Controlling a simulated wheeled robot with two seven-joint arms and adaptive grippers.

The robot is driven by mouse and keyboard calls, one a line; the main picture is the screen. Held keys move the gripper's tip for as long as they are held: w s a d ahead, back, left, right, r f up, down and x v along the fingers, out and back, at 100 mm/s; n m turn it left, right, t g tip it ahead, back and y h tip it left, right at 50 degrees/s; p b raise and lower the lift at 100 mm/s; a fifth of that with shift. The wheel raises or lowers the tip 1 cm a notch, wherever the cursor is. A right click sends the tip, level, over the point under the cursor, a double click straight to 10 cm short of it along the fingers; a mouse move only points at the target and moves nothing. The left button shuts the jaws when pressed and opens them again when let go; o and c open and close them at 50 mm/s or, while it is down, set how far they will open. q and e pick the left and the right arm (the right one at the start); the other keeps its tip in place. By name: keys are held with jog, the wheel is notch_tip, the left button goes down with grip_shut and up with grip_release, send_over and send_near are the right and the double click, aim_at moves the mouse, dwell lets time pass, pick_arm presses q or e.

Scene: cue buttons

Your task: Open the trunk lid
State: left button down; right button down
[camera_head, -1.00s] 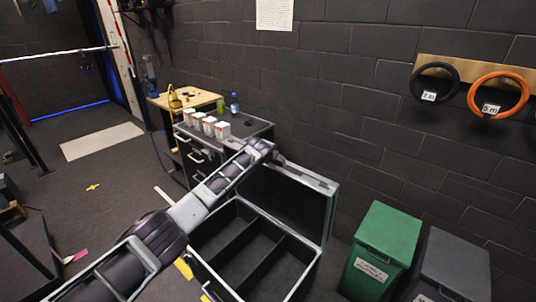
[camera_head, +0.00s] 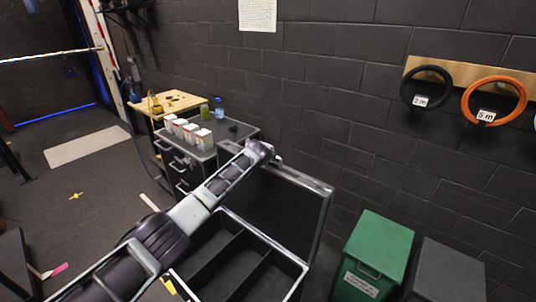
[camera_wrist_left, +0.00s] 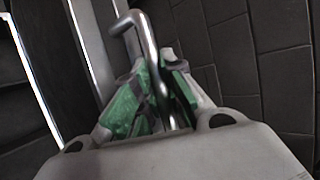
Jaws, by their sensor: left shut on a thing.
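The black trunk (camera_head: 286,257) with a metal-edged rim stands open on the floor, and dividers show inside it. Its lid (camera_head: 290,206) stands upright at the back, near the wall. My left arm reaches across the trunk, and my left gripper (camera_head: 272,156) is at the lid's upper left edge. In the left wrist view, my left gripper (camera_wrist_left: 156,100) has its green-padded fingers shut on a bent metal handle (camera_wrist_left: 148,45). The front left part of the trunk is hidden behind my arm. My right gripper is not in view.
A dark drawer cabinet (camera_head: 240,131) with several white boxes stands behind the trunk. A green bin (camera_head: 385,238) and a grey bin (camera_head: 450,270) stand to the right. Black and orange rings (camera_head: 493,80) hang on the wall. The floor at left is mostly clear.

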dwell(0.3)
pick_arm(q)
jog(key=c, duration=1.5)
grip_release()
jog(key=shift+s+r, duration=0.15)
jog(key=shift+s, duration=0.05)
jog(key=v, duration=1.1)
jog(key=shift+s+r, duration=0.2)
